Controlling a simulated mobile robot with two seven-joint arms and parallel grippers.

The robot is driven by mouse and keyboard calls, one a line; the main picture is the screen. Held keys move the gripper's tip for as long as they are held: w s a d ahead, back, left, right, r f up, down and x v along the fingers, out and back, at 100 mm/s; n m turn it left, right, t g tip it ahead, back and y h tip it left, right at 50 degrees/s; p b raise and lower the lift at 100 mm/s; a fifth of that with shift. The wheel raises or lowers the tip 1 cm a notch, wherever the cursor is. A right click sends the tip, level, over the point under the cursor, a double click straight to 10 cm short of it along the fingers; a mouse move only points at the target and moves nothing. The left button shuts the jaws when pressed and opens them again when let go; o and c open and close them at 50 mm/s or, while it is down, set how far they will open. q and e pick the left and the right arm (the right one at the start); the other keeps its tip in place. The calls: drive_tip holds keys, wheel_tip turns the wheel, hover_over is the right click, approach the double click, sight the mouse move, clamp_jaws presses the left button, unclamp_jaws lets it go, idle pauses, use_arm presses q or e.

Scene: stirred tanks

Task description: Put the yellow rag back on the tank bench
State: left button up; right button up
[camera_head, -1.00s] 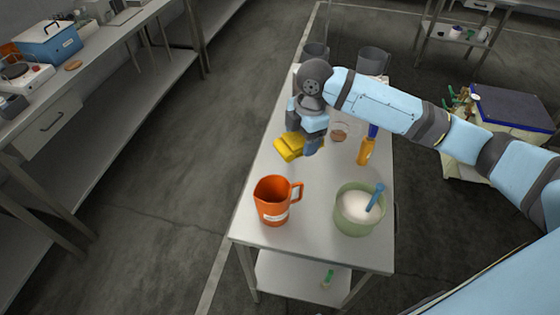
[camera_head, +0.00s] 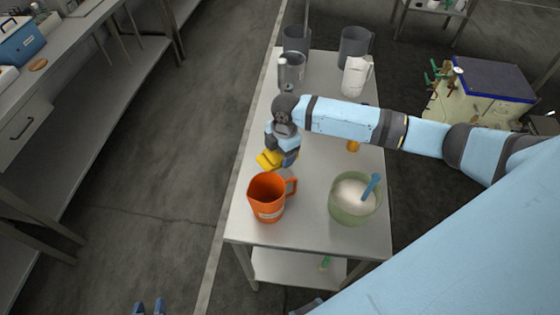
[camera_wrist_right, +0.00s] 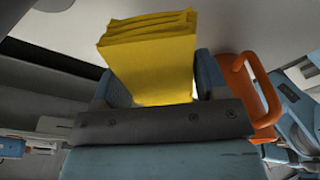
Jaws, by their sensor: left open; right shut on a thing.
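The yellow rag (camera_head: 267,160) is folded and held in my right gripper (camera_head: 278,156), above the grey metal table (camera_head: 312,185) just behind the orange jug (camera_head: 266,200). In the right wrist view the rag (camera_wrist_right: 150,60) sits between the two fingers of my right gripper (camera_wrist_right: 160,88), its folded layers sticking out beyond them. I cannot tell whether it touches the tabletop. My left gripper (camera_head: 150,307) shows only its two fingertips at the bottom edge of the head view, apart and empty over the floor. The pictures do not label which surface is the tank bench.
A green bowl (camera_head: 337,207) of white contents with a blue scoop stands right of the jug. A metal cup (camera_head: 291,72), white jug (camera_head: 356,78) and grey pots (camera_head: 355,45) stand at the back. A long bench (camera_head: 95,100) lies left, across clear floor.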

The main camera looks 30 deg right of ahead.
sight(280, 163)
drive_tip(key=shift+f, duration=2.6)
drive_tip(key=shift+f, duration=0.15)
drive_tip(key=o, duration=0.8)
drive_tip(key=shift+o, duration=0.2)
drive_tip(key=r, duration=0.4)
drive_tip(key=d+r, duration=0.1)
drive_tip(key=r, duration=0.7)
drive_tip(key=shift+w+d+r+b, duration=0.15)
drive_tip(key=shift+d+b, duration=0.1)
drive_tip(key=shift+b, duration=0.05)
